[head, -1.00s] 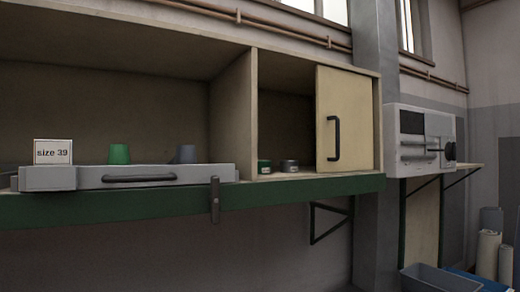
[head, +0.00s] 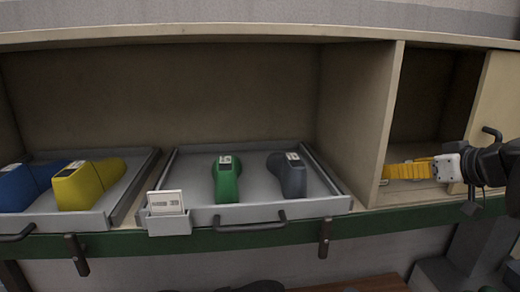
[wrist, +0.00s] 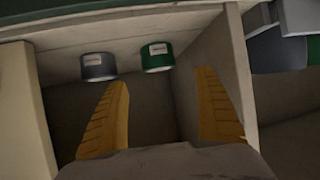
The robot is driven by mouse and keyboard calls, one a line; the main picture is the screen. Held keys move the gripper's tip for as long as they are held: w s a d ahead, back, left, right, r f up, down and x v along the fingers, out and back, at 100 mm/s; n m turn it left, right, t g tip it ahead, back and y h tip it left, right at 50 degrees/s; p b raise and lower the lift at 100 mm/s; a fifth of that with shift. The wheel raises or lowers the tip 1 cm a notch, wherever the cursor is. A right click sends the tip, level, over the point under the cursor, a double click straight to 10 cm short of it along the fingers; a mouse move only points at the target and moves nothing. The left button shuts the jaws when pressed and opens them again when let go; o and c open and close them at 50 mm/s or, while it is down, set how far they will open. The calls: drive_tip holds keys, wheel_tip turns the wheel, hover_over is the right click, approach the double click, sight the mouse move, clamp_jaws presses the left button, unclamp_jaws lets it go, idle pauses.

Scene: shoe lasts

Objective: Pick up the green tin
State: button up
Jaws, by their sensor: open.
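The green tin (wrist: 157,57) is a short round tin with a pale label, in the upper middle of the wrist view. It stands in the small cupboard bay, beside a grey tin (wrist: 98,66) with a small gap between them. My gripper (wrist: 162,77) is open and empty, its two yellow fingers spread apart. The green tin lies beyond the fingertips, roughly between their lines; I cannot tell the exact distance. In the head view my gripper (head: 389,172) reaches into the bay from the right, and neither tin can be made out there.
A divider panel (wrist: 239,70) stands close beside the right finger in the wrist view. The cupboard's sliding door (head: 500,125) is at the far right. A grey tray (head: 328,207) holds a green last (head: 227,182) and a grey last (head: 292,178); a yellow last (head: 82,187) lies farther left.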

drive_tip(key=shift+x, duration=1)
drive_tip(key=shift+f, duration=0.2)
drive_tip(key=shift+w+f, duration=0.2)
drive_tip(key=shift+w, duration=0.05)
drive_tip(key=p+x, duration=0.1)
drive_tip(key=x, duration=0.2)
drive_tip(key=p+x, duration=0.1)
drive_tip(key=x, duration=0.2)
drive_tip(key=shift+f, duration=0.3)
drive_tip(key=shift+s, duration=0.15)
drive_tip(key=c, duration=1.3)
drive_tip(key=shift+r, duration=0.15)
drive_tip(key=shift+c, duration=0.2)
